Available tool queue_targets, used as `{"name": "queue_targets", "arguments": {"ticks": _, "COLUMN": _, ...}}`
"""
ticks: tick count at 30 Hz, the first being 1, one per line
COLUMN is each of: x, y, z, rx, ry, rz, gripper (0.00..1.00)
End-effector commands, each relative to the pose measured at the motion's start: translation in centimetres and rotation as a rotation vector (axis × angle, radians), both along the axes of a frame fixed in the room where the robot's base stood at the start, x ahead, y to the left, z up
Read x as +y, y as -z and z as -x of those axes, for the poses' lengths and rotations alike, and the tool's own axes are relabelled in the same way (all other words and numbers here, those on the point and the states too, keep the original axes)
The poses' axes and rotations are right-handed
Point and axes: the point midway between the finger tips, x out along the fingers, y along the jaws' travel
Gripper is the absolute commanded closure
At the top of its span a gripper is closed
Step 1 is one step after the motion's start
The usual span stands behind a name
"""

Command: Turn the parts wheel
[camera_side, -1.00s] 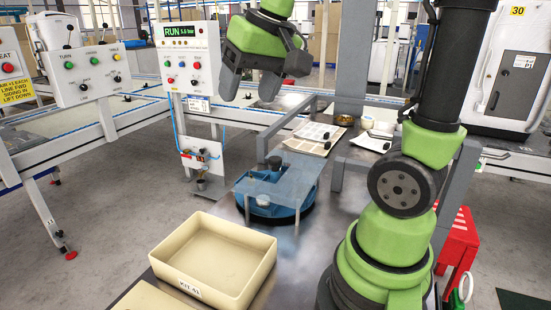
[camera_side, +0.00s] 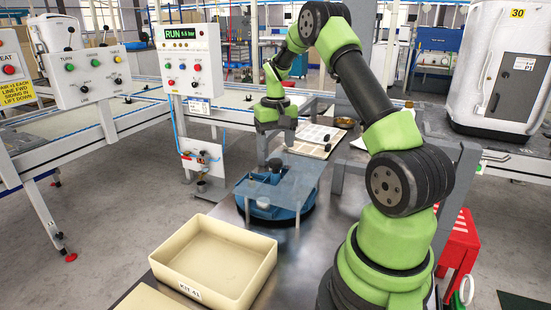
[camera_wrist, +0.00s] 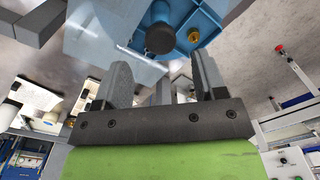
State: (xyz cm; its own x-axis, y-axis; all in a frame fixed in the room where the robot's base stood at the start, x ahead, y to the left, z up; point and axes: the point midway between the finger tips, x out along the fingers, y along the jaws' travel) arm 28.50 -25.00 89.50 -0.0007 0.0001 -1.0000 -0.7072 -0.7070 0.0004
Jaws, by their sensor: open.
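The parts wheel (camera_side: 294,210) is a blue round turntable on the metal bench, under a clear, see-through cover (camera_side: 298,172). A dark round knob (camera_side: 275,165) stands up at the wheel's back edge. My gripper (camera_side: 276,150) points down just above and behind this knob, with its fingers spread. In the wrist view the gripper (camera_wrist: 158,75) is open and empty, and the dark knob (camera_wrist: 160,38) with the blue wheel (camera_wrist: 200,20) lies beyond the fingertips. I cannot tell whether a finger touches the knob.
A cream bin (camera_side: 215,262) marked KIT 41 sits on the bench in front of the wheel. A control box (camera_side: 190,58) reading RUN stands at the back left.

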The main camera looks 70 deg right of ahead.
Motion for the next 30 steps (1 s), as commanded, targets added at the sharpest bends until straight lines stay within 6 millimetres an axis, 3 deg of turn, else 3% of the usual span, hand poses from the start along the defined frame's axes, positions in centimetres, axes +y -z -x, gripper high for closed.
{"name": "queue_targets", "arguments": {"ticks": 3, "x": 0.1, "y": 2.3, "z": 0.0, "rx": 0.003, "ry": 0.0, "rz": -0.003, "gripper": 0.35}}
{"name": "queue_targets", "arguments": {"ticks": 9, "x": 0.1, "y": 4.5, "z": 0.0, "rx": 0.001, "ry": 0.0, "rz": -0.001, "gripper": 0.35}}
{"name": "queue_targets", "arguments": {"ticks": 19, "x": 0.0, "y": 4.9, "z": 0.0, "rx": -0.001, "ry": 0.0, "rz": 0.0, "gripper": 0.35}}
{"name": "queue_targets", "arguments": {"ticks": 20, "x": 0.0, "y": 4.9, "z": 0.0, "rx": -0.001, "ry": 0.0, "rz": 0.0, "gripper": 0.38}}
{"name": "queue_targets", "arguments": {"ticks": 28, "x": 0.0, "y": 4.9, "z": 0.0, "rx": -0.001, "ry": 0.0, "rz": 0.0, "gripper": 1.0}}
{"name": "queue_targets", "arguments": {"ticks": 30, "x": 0.0, "y": 4.9, "z": 0.0, "rx": -0.001, "ry": 0.0, "rz": 0.0, "gripper": 1.0}}
